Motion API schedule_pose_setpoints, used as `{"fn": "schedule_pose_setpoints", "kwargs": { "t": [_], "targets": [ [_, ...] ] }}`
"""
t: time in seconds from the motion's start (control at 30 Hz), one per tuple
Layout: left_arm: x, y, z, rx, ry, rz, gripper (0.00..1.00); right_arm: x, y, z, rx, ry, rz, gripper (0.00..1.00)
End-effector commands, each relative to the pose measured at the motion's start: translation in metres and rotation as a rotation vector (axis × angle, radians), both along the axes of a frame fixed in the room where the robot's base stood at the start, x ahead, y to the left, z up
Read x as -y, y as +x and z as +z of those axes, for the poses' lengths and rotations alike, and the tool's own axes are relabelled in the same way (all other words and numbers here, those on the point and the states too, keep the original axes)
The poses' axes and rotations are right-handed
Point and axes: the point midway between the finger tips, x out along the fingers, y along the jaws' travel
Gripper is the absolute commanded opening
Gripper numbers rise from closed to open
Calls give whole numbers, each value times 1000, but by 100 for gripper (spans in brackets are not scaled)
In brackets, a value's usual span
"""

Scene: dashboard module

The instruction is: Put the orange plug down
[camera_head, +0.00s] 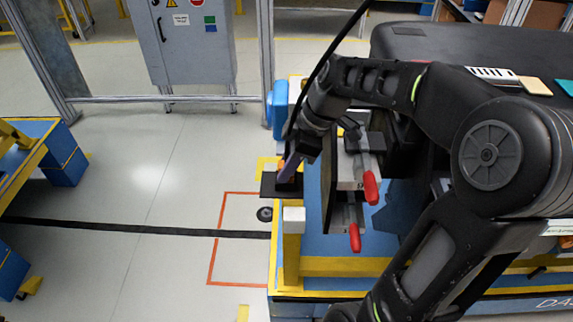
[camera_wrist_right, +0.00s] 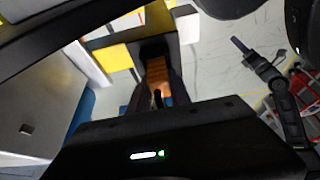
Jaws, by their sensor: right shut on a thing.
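The orange plug (camera_wrist_right: 157,75) is between the dark fingers of my right gripper (camera_wrist_right: 158,98) in the right wrist view. My right gripper (camera_head: 288,168) is shut on it. In the head view only a small orange patch of the plug (camera_head: 281,164) shows behind the fingers. The gripper is over a dark plate (camera_head: 269,187) at the left end of the blue and yellow workbench. I cannot tell whether the plug touches the plate. My left gripper is not in the head view.
Clamps with red handles (camera_head: 371,187) stand close right of the gripper. A white block (camera_head: 293,220) tops a yellow post in front. A blue object (camera_head: 279,108) stands behind. A dark jointed part (camera_wrist_right: 270,72), not clearly identifiable, shows right in the wrist view. Floor on the left is open.

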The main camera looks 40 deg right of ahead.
Motion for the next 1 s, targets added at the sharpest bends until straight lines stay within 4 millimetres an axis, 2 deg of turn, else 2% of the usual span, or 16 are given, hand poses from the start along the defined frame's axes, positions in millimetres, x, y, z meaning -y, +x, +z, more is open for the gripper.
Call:
{"fn": "schedule_pose_setpoints", "kwargs": {
  "t": [0.23,0.27,0.5,0.8,1.0],
  "targets": [
    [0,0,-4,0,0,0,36,0,0,-4,1,-1,1,0],
    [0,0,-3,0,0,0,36,0,0,-3,0,0,0,26],
    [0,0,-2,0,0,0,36,0,0,-2,0,0,0,45],
    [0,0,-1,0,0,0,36,0,0,0,0,0,1,46],
    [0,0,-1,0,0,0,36,5,-2,14,3,-2,-1,46]
  ]
}}
